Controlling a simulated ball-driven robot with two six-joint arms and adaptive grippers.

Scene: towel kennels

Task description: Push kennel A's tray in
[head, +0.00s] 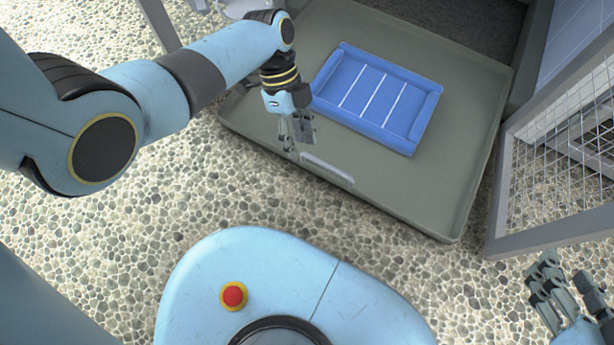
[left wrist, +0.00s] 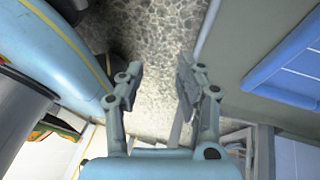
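Kennel A's tray (head: 462,110) is a grey-green tray pulled out onto the floor, with a pale handle (head: 327,170) on its front edge. A blue padded bed with white stripes (head: 378,97) lies on it. In the head view my left gripper (head: 298,138) is at the tray's front edge, just left of the handle; I cannot tell whether it touches. In the left wrist view that gripper (left wrist: 158,78) is open and empty, with the tray's wall (left wrist: 232,55) to its right. My right gripper (head: 565,280) is open and empty at the lower right, partly cut off.
An open wire-mesh door (head: 555,160) stands right of the tray, close to its side. The dark kennel opening (head: 450,22) is at the back. The pebbled floor (head: 400,270) is clear between my base and the tray.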

